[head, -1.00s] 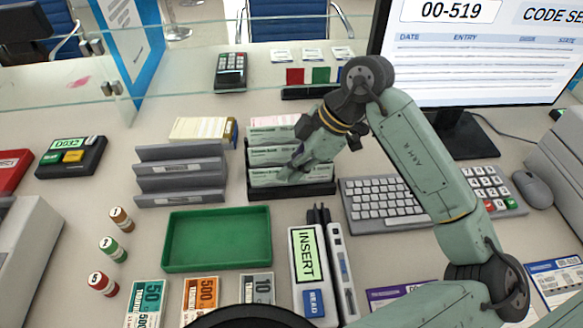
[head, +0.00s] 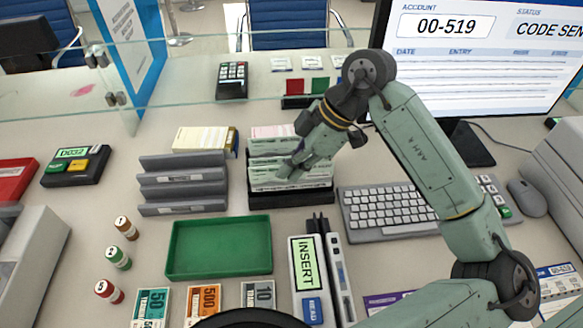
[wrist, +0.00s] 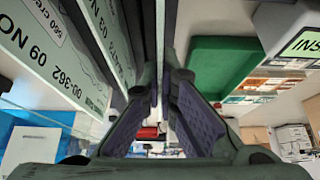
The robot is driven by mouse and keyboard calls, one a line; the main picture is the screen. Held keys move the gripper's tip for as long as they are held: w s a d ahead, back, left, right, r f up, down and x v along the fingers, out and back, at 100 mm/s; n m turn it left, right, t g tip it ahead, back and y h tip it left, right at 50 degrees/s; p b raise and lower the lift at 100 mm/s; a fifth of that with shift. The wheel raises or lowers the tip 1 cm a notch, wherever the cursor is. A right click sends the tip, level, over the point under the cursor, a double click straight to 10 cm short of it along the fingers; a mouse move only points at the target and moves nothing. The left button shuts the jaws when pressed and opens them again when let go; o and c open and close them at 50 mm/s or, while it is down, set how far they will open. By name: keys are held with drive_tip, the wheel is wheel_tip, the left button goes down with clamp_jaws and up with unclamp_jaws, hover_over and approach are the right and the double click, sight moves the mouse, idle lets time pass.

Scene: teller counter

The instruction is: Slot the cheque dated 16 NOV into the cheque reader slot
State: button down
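Several pale green cheques stand upright in tiers of a black rack (head: 291,199). The front cheque (head: 315,181) shows partly beside my gripper (head: 287,172), which points down at the rack. In the wrist view, cheques stand close on the left; one (wrist: 50,60) reads "09 NO", the one behind "03 NO". I cannot read a 16 NOV date.
A green tray (head: 219,275) lies left of the reader, a grey stepped holder (head: 182,209) behind it. A keyboard (head: 385,211) and monitor (head: 480,60) are at right. Banknote bundles (head: 203,303) lie in front. A glass screen (head: 60,85) crosses the back.

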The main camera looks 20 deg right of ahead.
drive_tip(key=shift+r+p, duration=1.05)
drive_tip(key=shift+r, duration=2.75)
